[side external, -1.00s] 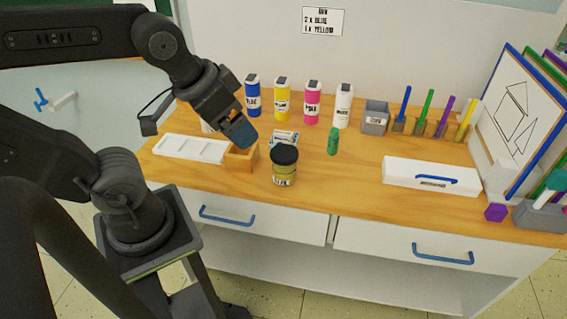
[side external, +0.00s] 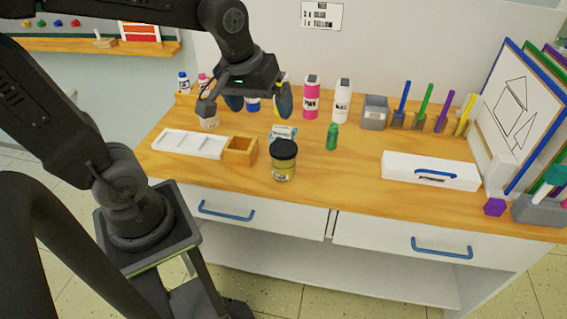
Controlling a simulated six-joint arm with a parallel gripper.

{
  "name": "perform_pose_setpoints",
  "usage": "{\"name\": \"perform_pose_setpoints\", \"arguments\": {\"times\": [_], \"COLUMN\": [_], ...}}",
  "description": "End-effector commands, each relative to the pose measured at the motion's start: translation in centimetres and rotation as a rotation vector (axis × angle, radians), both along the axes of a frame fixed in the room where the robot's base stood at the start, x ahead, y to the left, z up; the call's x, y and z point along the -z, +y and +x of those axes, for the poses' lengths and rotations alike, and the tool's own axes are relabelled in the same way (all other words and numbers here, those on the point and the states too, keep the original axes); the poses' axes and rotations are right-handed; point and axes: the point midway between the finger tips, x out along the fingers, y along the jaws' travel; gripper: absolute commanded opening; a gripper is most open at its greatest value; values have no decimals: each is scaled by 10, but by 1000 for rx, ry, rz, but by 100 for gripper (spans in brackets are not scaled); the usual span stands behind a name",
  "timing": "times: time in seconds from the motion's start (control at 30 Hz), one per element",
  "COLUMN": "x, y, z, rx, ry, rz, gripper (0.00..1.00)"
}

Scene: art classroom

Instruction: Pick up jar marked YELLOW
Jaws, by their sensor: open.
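A squat jar (side external: 284,170) with yellow-olive contents and a black lid stands upright near the middle of the wooden top; its label is too small to read. My gripper (side external: 260,106) is open and empty, its two blue-tipped fingers apart, in the air above and behind the jar. In the picture, the fingers overlap the back row of bottles. A blue bottle (side external: 252,104) shows partly between the fingers, and a yellow bottle at the back is almost hidden by the right finger. I cannot tell how far the fingertips are from these bottles.
A pink bottle (side external: 311,98) and a white bottle (side external: 342,101) stand at the back. A small green bottle (side external: 332,137) stands right of the jar. A white palette (side external: 188,144) and wooden box (side external: 241,150) are left, a white case (side external: 430,171) right. The front strip is fairly clear.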

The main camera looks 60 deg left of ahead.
Motion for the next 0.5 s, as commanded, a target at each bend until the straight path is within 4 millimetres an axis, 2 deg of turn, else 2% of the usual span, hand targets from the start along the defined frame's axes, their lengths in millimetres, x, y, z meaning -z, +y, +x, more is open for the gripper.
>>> {"name": "perform_pose_setpoints", "arguments": {"times": [0.03, 0.1, 0.23, 0.4, 0.5], "x": [10, 22, 50, 83, 94], "y": [9, 20, 43, 65, 72], "z": [15, 34, 64, 87, 94], "rx": [-111, -267, -546, -813, -899], "ry": [44, 89, 167, 236, 255], "rz": [-29, -68, -122, -159, -169], "gripper": [100, 100, 100, 100, 100]}}
